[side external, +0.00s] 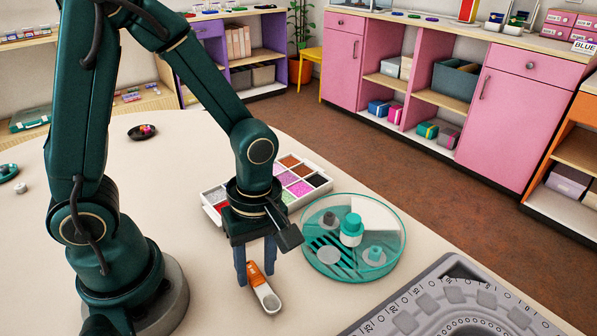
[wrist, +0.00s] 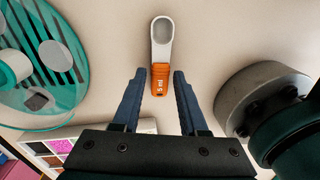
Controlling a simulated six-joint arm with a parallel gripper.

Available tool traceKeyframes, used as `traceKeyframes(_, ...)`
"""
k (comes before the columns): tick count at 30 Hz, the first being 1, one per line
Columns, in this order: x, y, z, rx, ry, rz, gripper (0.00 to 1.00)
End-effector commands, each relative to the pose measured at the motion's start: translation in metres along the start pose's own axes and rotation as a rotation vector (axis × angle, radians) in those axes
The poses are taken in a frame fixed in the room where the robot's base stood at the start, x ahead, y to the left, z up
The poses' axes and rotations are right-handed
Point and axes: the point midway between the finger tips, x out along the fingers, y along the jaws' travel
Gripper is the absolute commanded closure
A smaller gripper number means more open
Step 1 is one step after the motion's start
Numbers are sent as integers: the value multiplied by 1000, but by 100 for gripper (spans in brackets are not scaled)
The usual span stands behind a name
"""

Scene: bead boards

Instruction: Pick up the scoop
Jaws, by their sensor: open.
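The scoop (side external: 263,290) lies on the table, with an orange handle and a light grey bowl. In the wrist view the scoop (wrist: 162,50) points its bowl away from me, and its handle is marked "5 ml". My gripper (side external: 256,280) is open and points down at the scoop in the side view. In the wrist view the fingertips of my gripper (wrist: 160,73) stand on either side of the orange handle, with a gap at each side. I cannot tell exactly how high the fingertips are above the table.
A round clear-and-teal tray (side external: 393,250) with a teal-capped bottle (side external: 351,229) stands to the right of my gripper. A white bead box (side external: 318,192) with coloured compartments is behind it. A grey bead board (side external: 379,328) lies at the front right. The table in front of the scoop is clear.

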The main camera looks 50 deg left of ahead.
Motion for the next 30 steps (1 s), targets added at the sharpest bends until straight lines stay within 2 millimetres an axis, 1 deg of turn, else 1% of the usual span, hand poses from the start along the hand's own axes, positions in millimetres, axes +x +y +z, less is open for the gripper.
traceKeyframes(1,4,-1,0,0,0,-4,57)
traceKeyframes(4,8,0,0,0,0,-1,57)
traceKeyframes(12,10,0,0,0,0,1,57)
traceKeyframes(13,10,0,0,0,0,1,61)
traceKeyframes(14,10,0,0,0,0,1,73)
traceKeyframes(15,10,0,0,0,0,1,88)
traceKeyframes(16,10,0,0,0,0,1,100)
traceKeyframes(26,9,0,0,0,0,2,100)
traceKeyframes(30,6,0,0,0,0,4,100)
